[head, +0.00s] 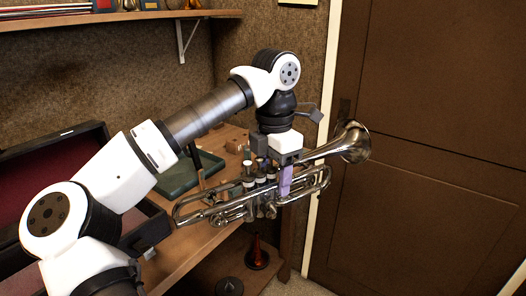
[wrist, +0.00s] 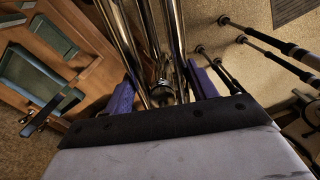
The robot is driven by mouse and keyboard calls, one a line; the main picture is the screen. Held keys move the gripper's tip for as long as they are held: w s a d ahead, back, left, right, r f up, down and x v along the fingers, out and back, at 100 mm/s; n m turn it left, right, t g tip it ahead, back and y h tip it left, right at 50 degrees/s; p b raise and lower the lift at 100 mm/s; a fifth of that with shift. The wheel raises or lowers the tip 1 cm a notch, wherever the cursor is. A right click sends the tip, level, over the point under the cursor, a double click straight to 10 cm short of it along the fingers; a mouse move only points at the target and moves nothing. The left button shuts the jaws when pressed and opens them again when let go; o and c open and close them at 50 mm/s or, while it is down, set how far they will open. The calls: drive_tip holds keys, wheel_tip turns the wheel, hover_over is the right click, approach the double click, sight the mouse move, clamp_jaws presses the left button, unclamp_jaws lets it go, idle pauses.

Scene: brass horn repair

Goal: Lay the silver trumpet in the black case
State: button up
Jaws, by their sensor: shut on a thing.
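The silver trumpet (head: 350,143) is held in the air, its bell towards the door at right and its tubing reaching left in the head view. My gripper (head: 286,181) is shut on it near the valves, with purple fingers pointing down. In the wrist view the trumpet's tubes (wrist: 140,35) run between the two purple fingers of my gripper (wrist: 160,92). The black case (head: 148,236) stands open on the bench at left, its lid up and dark red lining showing. My arm hides much of the case.
A green padded block (head: 178,178) lies on the wooden bench (head: 190,245) between case and trumpet. Small wooden blocks (head: 236,145) stand behind it. A wall shelf (head: 110,19) runs above. A brown door (head: 430,190) is at right. A dark cone-like object (head: 257,256) stands lower down.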

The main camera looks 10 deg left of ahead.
drive_tip(key=w+d+f+m, duration=0.1)
drive_tip(key=d+f+m, duration=0.4)
drive_tip(key=f, duration=0.9)
drive_tip(key=w+d+f+m, duration=0.2)
drive_tip(key=d+f+m, duration=0.4)
drive_tip(key=f+m, duration=0.5)
drive_tip(key=w+d+f+m, duration=0.2)
drive_tip(key=d+f+m, duration=0.4)
drive_tip(key=f, duration=1.2)
drive_tip(key=shift+d+m, duration=0.2)
drive_tip(key=shift+m, duration=0.8)
